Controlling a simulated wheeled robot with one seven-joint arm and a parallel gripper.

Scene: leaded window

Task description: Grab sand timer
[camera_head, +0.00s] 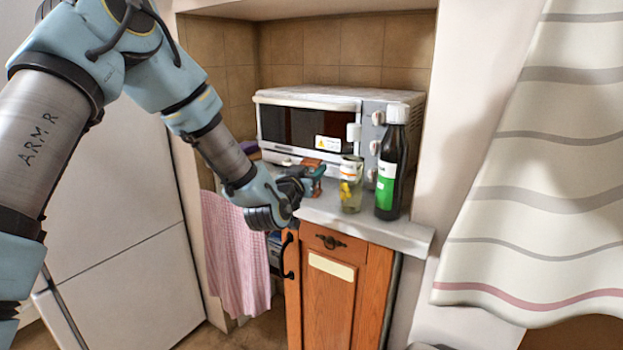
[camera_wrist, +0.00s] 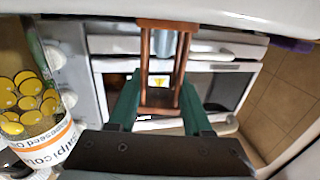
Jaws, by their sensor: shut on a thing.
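The sand timer (camera_wrist: 167,45) has reddish-brown wooden end plates and posts around a pale glass. In the wrist view it sits between the two green fingers of my gripper (camera_wrist: 160,88), which is shut on it. In the head view the sand timer (camera_head: 312,163) shows small and partly hidden by my gripper (camera_head: 309,179), in front of the microwave and left of a glass jar. I cannot tell whether it still touches the counter.
A glass jar (camera_head: 351,188) with yellow contents and a dark green-labelled bottle (camera_head: 388,178) stand close on the right. The white microwave (camera_head: 310,120) is behind. The counter (camera_head: 400,234) ends above an orange wooden cabinet (camera_head: 335,290). A pink towel (camera_head: 237,250) hangs left.

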